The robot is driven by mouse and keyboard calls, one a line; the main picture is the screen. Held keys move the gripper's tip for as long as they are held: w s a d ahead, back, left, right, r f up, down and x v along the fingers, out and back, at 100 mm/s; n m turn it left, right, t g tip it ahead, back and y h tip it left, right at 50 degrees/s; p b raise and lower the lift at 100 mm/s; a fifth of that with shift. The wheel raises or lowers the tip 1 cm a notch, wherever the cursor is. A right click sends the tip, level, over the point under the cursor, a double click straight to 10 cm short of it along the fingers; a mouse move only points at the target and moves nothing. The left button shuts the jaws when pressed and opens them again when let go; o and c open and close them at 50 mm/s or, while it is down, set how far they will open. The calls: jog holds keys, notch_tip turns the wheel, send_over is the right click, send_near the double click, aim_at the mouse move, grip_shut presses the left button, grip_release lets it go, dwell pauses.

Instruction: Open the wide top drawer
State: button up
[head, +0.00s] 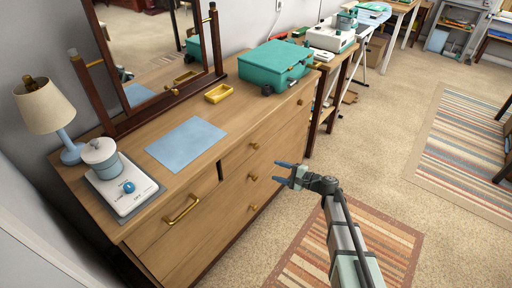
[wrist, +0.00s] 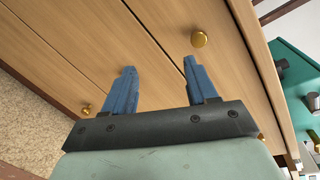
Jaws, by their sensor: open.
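The wooden dresser (head: 190,258) stands along the wall. Its wide top drawer (head: 277,125) appears shut, with two round brass knobs, a nearer one (head: 255,146) and a farther one (head: 300,102). In the wrist view, the top drawer front runs along the right, with one knob (wrist: 198,39) just beyond the right fingertip and another (wrist: 261,137) partly hidden at the gripper's edge. My gripper (head: 278,172) is open and empty in front of the drawer fronts, fingers toward them, apart from the knobs. It also shows in the wrist view (wrist: 160,66).
A narrower top drawer with a bar handle (head: 182,208) lies to the left. Lower drawers have knobs (head: 252,178). On top stand a teal case (head: 275,62), yellow tray (head: 218,93), lamp (head: 46,108) and white appliance (head: 122,186). The floor in front is open, with a striped rug (head: 300,258).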

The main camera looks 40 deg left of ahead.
aim_at(257, 147)
jog(key=w+a+r+m, duration=0.1)
jog(key=a, duration=0.3)
jog(key=a+r+m+t+y, duration=0.1)
jog(key=a+m, duration=0.1)
jog(key=a, duration=0.3)
jog(key=w+a+r+m+t+y, duration=0.1)
jog(key=a, duration=0.4)
jog(key=shift+w+a+r, duration=0.1)
jog(key=shift+w+a, duration=0.1)
jog(key=shift+w, duration=0.1)
grip_shut()
dwell(0.5)
